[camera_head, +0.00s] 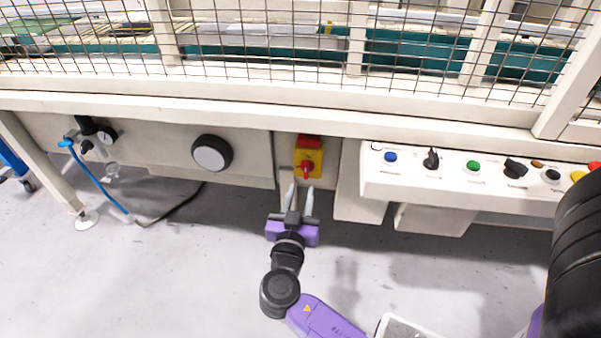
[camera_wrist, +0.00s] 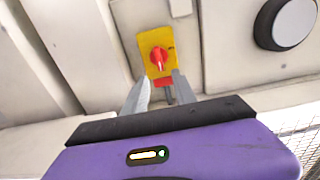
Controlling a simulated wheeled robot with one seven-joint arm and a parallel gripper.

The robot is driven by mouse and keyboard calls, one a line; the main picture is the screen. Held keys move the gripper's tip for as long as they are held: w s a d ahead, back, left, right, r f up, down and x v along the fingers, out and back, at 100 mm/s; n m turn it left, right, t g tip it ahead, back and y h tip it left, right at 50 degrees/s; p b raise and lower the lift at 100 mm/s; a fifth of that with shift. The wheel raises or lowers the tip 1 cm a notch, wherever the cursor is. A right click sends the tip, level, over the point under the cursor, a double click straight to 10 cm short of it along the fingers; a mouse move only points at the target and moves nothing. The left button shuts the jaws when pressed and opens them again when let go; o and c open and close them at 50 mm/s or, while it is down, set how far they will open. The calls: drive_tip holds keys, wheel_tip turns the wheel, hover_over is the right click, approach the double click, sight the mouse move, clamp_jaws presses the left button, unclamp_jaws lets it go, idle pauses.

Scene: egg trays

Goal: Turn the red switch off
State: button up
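The red switch (camera_head: 307,168) is a rotary knob on a yellow plate (camera_head: 315,156) fixed to the front of the machine, under the mesh guard. In the wrist view the red knob (camera_wrist: 158,58) sits on the yellow plate (camera_wrist: 150,40), its handle pointing roughly toward my gripper. My gripper (camera_head: 300,188) is just below the knob in the head view, with its grey fingers apart. In the wrist view my gripper (camera_wrist: 160,85) shows open fingers with nothing between them that I can see held. The fingertips lie close to the knob; I cannot tell whether they touch it.
A round black and white dial (camera_head: 211,154) is left of the switch. A control panel (camera_head: 480,185) with several buttons and knobs juts out at the right. A pressure gauge with a blue hose (camera_head: 95,184) is at the far left. The floor (camera_head: 150,270) below is largely clear.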

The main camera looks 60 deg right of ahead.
sight(306, 170)
drive_tip(key=b+x, duration=0.1)
drive_tip(key=x, duration=0.6)
drive_tip(key=shift+w+d, duration=0.1)
drive_tip(key=shift+d, duration=0.2)
clamp_jaws()
